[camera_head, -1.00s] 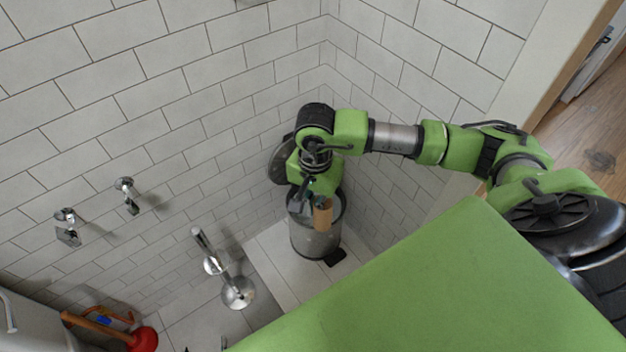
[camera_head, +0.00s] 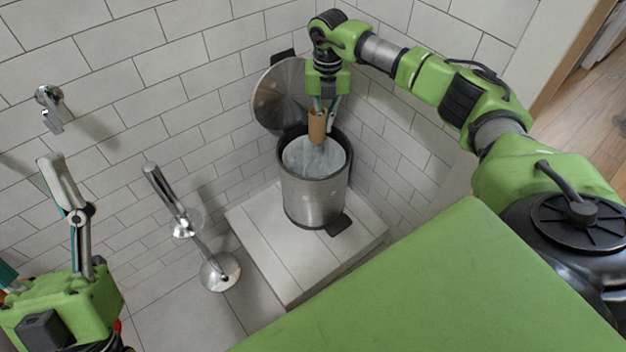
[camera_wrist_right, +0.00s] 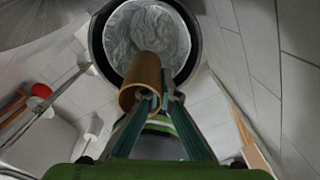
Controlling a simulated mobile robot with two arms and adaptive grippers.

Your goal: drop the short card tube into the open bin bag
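The short card tube (camera_head: 317,127) is a brown open cylinder. My right gripper (camera_head: 322,104) is shut on it and holds it above the bin's mouth. In the right wrist view the tube (camera_wrist_right: 141,80) is pinched at its near wall by the fingertips (camera_wrist_right: 163,103). The open bin bag (camera_head: 312,158) is a pale crinkled liner inside a round metal bin (camera_head: 313,201); it also shows behind the tube in the wrist view (camera_wrist_right: 147,35). My left gripper (camera_head: 28,218) is open and empty at the far left, partly cut off by the frame.
The bin's round lid (camera_head: 279,96) stands open against the tiled wall. The bin stands on a tiled ledge (camera_head: 262,246), its black pedal (camera_head: 341,224) in front. A chrome stand (camera_head: 220,271) is left of the ledge, and a wall fixture (camera_head: 49,108) is upper left.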

